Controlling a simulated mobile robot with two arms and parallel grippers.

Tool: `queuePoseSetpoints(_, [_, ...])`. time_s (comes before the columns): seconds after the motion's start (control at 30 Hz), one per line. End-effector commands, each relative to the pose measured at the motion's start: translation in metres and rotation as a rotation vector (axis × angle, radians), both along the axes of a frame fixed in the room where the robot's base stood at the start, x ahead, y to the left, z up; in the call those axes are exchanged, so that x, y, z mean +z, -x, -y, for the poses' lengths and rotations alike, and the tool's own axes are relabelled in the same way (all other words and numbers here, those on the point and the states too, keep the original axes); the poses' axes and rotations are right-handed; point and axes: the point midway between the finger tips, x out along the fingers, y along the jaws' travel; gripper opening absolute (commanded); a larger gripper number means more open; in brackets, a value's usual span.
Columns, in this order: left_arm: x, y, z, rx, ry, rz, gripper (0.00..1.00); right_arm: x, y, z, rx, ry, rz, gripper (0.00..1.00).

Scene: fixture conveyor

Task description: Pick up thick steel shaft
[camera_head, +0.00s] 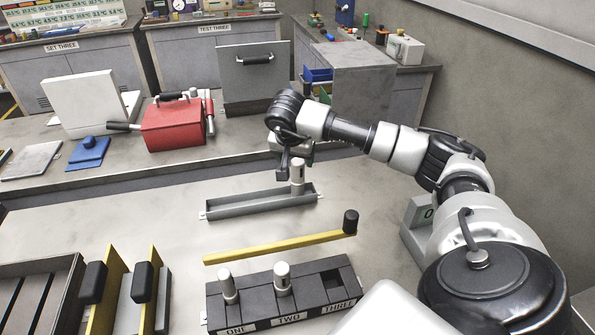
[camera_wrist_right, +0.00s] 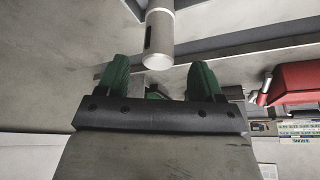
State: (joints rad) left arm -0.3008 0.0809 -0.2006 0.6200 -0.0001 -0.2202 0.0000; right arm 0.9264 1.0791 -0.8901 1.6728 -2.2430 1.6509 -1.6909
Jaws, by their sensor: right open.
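A pale steel shaft (camera_head: 298,173) stands upright in the long grey tray (camera_head: 262,207). It also shows in the right wrist view (camera_wrist_right: 159,38), with a dark slot in its side. Two more steel shafts stand in the dark block: one at ONE (camera_head: 229,287) and one at TWO (camera_head: 282,279). I cannot tell for sure which is thickest. My right gripper (camera_head: 284,168) is close to the tray shaft. In the right wrist view, its green fingers (camera_wrist_right: 160,78) are apart, with the shaft just beyond the gap between their tips, not gripped. My left gripper is not in view.
The labelled block (camera_head: 308,308) has an open recess at THREE. A yellow bar with a black knob (camera_head: 275,246) lies between block and tray. Yellow plates with black grips (camera_head: 112,285) stand at left. A red toolbox (camera_head: 172,124) sits behind the bench ledge.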

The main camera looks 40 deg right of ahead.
Motion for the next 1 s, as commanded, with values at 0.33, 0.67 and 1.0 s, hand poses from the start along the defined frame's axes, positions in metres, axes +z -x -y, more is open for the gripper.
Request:
queuePoseSetpoints(0.33, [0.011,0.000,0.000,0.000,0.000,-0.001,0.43,-0.035,-0.006,0.013,0.001,0.000,-0.002,0.67])
queuePoseSetpoints(0.67, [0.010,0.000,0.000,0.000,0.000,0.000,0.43,-0.035,-0.006,0.013,0.001,-0.001,-0.001,0.45])
queuePoseSetpoints(1.0, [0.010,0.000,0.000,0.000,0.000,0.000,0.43,-0.035,-0.006,0.013,0.000,-0.001,-0.001,0.00])
